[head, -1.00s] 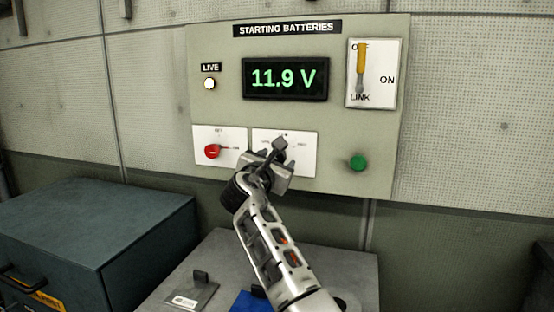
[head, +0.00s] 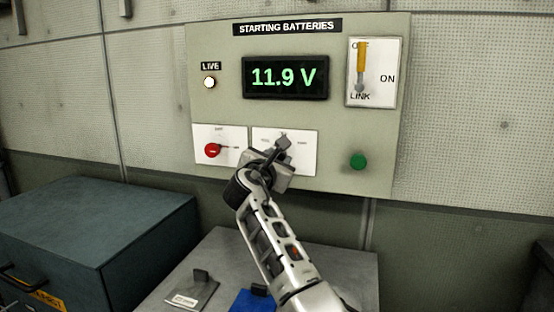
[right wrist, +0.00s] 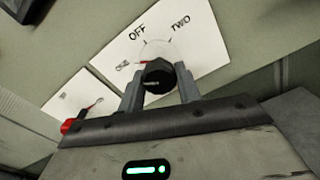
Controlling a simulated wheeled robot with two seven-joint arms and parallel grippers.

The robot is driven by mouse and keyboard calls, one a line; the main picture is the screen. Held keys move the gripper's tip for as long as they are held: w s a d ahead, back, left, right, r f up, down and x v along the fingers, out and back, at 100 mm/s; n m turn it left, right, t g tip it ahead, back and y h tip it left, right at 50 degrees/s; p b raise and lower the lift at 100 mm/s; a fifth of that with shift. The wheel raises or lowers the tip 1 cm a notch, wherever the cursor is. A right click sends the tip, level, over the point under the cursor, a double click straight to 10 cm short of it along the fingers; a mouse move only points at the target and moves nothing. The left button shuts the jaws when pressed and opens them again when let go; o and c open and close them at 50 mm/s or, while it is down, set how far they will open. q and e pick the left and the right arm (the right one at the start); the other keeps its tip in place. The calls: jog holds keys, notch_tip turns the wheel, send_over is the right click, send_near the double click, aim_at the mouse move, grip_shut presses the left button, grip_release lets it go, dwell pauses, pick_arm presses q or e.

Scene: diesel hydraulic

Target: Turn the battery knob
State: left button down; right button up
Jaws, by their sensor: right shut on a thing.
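The battery knob (right wrist: 158,77) is black and round and sits on a white plate (right wrist: 165,35) with the words OFF and TWO. A small red mark shows at its upper left edge in the right wrist view. My right gripper (head: 277,152) is at this plate on the panel, and in the head view it hides the knob. In the right wrist view the fingers of my right gripper (right wrist: 160,88) are on both sides of the knob, shut on it. My left gripper is not in view.
The grey STARTING BATTERIES panel (head: 222,110) carries a display (head: 285,78) reading 11.9 V. A lit LIVE lamp (head: 209,82), red knob (head: 212,150), green button (head: 358,161) and yellow-handled link switch (head: 361,65) surround my gripper. A grey bench (head: 340,270) and blue cabinet (head: 100,225) stand below.

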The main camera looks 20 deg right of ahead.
jog(key=m, duration=0.4)
jog(key=shift+f+m+b, duration=0.1)
jog(key=shift+m+b, duration=0.2)
jog(key=m+b, duration=0.1)
jog(key=m, duration=0.2)
jog(key=shift+a+m, duration=0.1)
jog(key=shift+m, duration=0.2)
jog(key=m+b, duration=0.2)
jog(key=m, duration=0.1)
jog(key=shift+m, duration=0.3)
jog(key=m+b, duration=0.1)
jog(key=m, duration=0.2)
jog(key=shift+m+b, duration=0.3)
jog(key=shift+m, duration=0.1)
jog(key=m+b, duration=0.1)
jog(key=m, duration=0.1)
jog(key=shift+m, duration=0.3)
jog(key=shift+m+b, duration=0.5)
jog(key=shift+m, duration=0.3)
jog(key=shift+m+b, duration=0.4)
jog(key=shift+m, duration=0.6)
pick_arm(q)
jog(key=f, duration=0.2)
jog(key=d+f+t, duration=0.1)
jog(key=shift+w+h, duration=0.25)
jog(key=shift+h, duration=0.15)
pick_arm(e)
jog(key=shift+r+m, duration=0.2)
jog(key=shift+m, duration=0.7)
